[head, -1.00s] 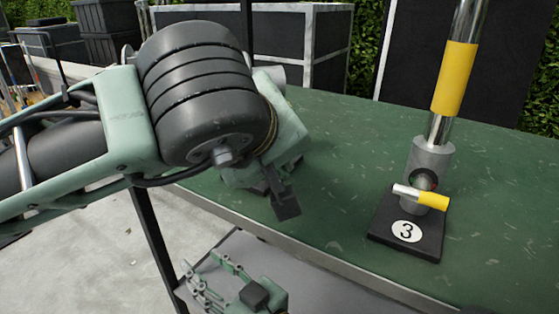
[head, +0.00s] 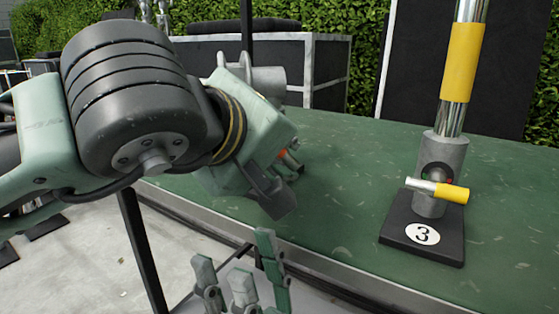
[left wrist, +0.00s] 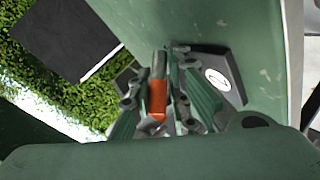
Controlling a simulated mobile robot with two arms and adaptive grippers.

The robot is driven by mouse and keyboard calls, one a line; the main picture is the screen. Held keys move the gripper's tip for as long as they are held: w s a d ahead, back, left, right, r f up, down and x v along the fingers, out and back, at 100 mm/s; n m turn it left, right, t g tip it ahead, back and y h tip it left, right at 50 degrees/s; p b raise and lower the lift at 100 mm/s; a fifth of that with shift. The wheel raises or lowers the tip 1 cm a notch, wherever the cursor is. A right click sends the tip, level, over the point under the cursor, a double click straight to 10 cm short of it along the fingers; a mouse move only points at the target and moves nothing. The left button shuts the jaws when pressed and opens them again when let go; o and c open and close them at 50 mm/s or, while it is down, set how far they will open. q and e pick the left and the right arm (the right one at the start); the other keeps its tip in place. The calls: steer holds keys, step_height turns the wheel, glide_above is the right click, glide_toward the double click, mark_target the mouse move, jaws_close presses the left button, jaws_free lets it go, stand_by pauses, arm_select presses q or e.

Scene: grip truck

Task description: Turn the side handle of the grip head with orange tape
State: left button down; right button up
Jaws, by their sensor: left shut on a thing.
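My left gripper (left wrist: 165,95) is shut on the orange-taped side handle (left wrist: 157,98), which lies between its fingers in the left wrist view. The silver end of that handle shows above the tape. A dark base plate with a white "2" label (left wrist: 217,79) lies beside the fingers. In the head view my left gripper (head: 284,172) is over the green table, and its own arm hides most of the grip head; a small orange patch (head: 282,154) shows there. My right gripper (head: 238,275) is low at the bottom of the head view, fingers apart and pointing up, empty.
Another stand with yellow tape on its post (head: 462,70), a yellow-taped side handle (head: 451,193) and a base marked "3" (head: 423,234) stands to the right on the green table (head: 345,180). Dark cases (head: 320,70) and a hedge are behind. Table between is clear.

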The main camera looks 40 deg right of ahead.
arm_select(q)
steer(key=shift+b, duration=0.3)
stand_by(0.5)
steer(key=c, duration=1.6)
jaws_free()
steer(key=shift+c, duration=0.2)
steer(key=shift+a, duration=0.1)
steer(key=v, duration=1.2)
